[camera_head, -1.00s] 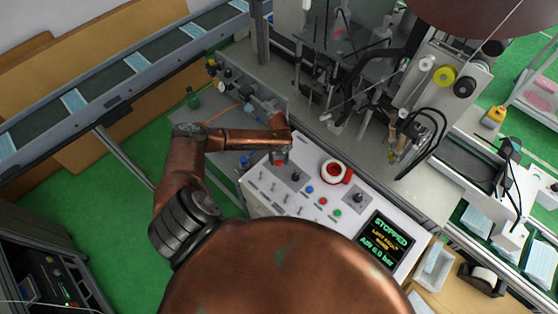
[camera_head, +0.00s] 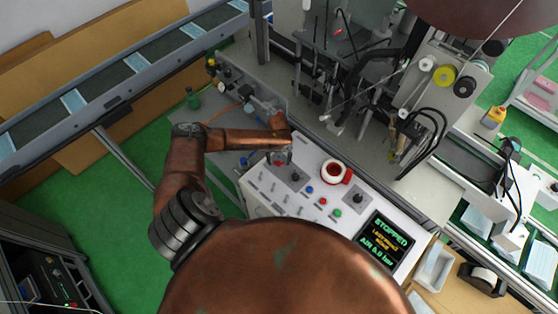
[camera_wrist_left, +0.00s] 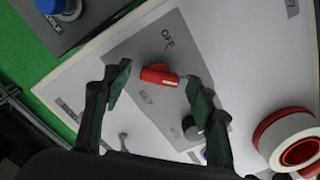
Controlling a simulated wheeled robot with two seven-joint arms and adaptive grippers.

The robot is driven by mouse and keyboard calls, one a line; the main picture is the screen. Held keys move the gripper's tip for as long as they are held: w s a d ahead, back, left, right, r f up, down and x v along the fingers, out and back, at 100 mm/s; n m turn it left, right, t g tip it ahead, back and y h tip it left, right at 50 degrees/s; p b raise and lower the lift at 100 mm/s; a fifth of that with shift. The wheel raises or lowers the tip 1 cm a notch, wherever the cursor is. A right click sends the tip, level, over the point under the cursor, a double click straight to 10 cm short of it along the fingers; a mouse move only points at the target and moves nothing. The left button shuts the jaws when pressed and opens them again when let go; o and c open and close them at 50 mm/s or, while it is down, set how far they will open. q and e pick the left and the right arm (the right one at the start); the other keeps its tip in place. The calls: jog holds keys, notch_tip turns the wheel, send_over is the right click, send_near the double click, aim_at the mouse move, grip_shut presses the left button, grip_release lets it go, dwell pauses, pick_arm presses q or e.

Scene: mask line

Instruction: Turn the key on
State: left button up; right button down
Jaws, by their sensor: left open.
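The control panel (camera_head: 318,190) is a white slanted box. In the left wrist view, a red handle (camera_wrist_left: 158,77) lies on a grey plate (camera_wrist_left: 196,72) beside the word OFF (camera_wrist_left: 168,38). Smaller lettering near it is hard to read. I cannot tell for sure whether this handle is the key. A dark round knob (camera_wrist_left: 190,128) sits lower on the same plate. My left gripper (camera_head: 280,157) is over the panel's far left corner. In the wrist view, its open fingers (camera_wrist_left: 158,88) stand on either side of the red handle, with gaps visible. My right gripper is out of view.
A red and white ring (camera_head: 335,172) stands on the panel close by. Several toggles, buttons and another black knob (camera_head: 358,198) share the panel. The screen (camera_head: 385,240) reads STOPPED. A blue knob (camera_wrist_left: 58,8) is beyond the panel edge. Machinery (camera_head: 350,60) rises behind.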

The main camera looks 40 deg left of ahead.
aim_at(279, 162)
pick_arm(q)
jog(key=shift+r, duration=0.2)
notch_tip(279, 162, up, 12)
jog(key=shift+f, duration=0.2)
dwell(0.7)
